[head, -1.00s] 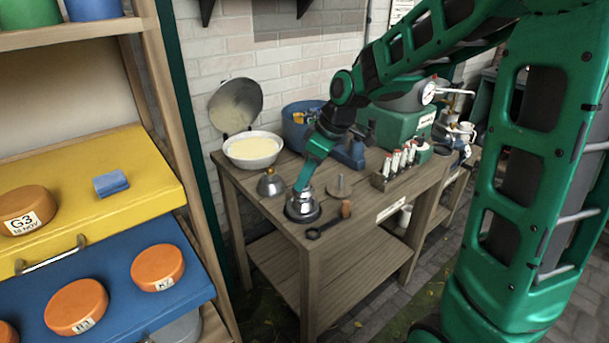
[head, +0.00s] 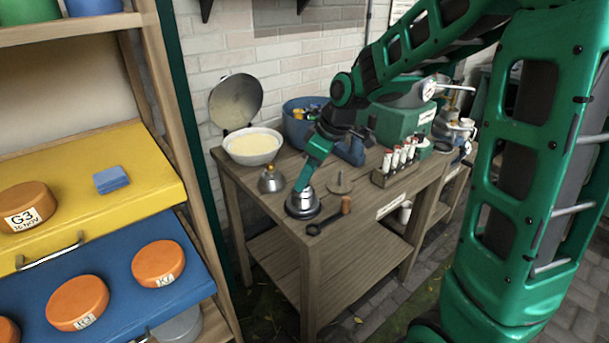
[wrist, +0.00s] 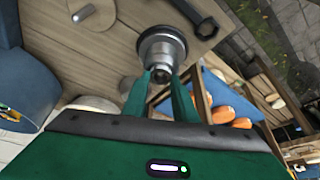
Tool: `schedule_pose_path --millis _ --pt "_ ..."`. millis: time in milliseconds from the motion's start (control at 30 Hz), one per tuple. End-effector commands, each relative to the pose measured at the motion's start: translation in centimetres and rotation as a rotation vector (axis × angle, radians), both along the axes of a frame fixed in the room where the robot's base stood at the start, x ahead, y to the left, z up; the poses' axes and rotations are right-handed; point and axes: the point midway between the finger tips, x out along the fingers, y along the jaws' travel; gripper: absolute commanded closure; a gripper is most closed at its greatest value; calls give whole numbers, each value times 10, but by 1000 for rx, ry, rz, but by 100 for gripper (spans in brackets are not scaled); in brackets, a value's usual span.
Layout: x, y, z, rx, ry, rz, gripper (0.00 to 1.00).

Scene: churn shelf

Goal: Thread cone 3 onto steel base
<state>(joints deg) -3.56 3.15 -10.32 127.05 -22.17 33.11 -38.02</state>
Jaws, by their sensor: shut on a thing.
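A silver metal piece, which I take to be cone 3 (head: 302,200), is between the fingertips of my gripper (head: 303,188). It sits upright on a dark-rimmed round base (head: 304,214) at the near left corner of the workbench. In the wrist view the stepped round metal (wrist: 163,47) lies just beyond my two green fingers (wrist: 162,74), which are shut on its narrow end. I cannot tell where cone ends and steel base begins, nor see the thread. No number shows on the cone.
A metal cone with an orange tip (head: 271,181) stands left on the workbench (head: 300,238). A disc with an upright pin (head: 339,184) and a dark wrench (head: 322,221) lie close right. A white bowl (head: 254,147) and a rack of bottles (head: 397,168) stand behind.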

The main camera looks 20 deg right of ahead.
Motion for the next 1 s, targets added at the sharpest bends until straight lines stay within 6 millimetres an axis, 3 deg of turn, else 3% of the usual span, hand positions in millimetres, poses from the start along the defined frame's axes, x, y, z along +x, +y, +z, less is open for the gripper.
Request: schedule_pose_path --millis 300,333,400,600,667,1000 --pt "0 0 -7 0 -1 0 100" --pt "0 0 -6 0 -1 0 68" --pt "0 0 -6 0 -1 0 53" --pt "0 0 -6 0 -1 0 53" --pt "0 0 -6 0 -1 0 41" --pt "0 0 -6 0 -1 0 40"
